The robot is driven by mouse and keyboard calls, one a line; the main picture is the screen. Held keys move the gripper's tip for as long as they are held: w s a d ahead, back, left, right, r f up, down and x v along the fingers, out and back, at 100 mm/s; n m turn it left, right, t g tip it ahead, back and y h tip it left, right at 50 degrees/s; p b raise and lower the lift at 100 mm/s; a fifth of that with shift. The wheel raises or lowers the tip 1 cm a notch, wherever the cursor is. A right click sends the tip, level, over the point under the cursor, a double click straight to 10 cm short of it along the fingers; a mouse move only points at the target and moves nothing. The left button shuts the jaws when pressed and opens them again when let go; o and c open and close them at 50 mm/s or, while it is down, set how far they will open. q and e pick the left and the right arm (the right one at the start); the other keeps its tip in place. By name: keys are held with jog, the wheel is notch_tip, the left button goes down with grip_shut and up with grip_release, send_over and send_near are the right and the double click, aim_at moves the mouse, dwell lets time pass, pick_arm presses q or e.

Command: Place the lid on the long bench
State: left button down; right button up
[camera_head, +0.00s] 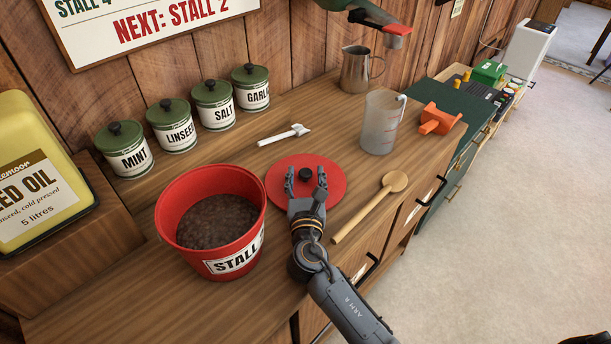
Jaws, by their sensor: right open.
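The lid (334,183) is a flat red disc with a black knob. It lies on the long wooden bench (330,100), to the right of a red bucket (232,243) labelled "STALL" and filled with dark brown contents. My right gripper (306,179) is over the lid, open, with one finger on either side of the black knob. I cannot tell whether the fingers touch the knob. The gripper and wrist hide the near part of the lid. My left gripper is not in view.
Several green-lidded tins (174,128) stand along the wall. A white scoop (284,135), a wooden spoon (366,210), a clear measuring jug (380,122), a metal pitcher (355,70) and an orange object (438,119) surround the lid. A yellow oil can (40,170) stands at left.

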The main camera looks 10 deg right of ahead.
jog(key=s, duration=0.4)
jog(key=s+a, duration=0.1)
jog(key=s, duration=0.2)
jog(key=s+a+b, duration=0.1)
jog(key=s, duration=0.3)
jog(key=shift+s+a, duration=0.2)
jog(key=shift+s, duration=0.15)
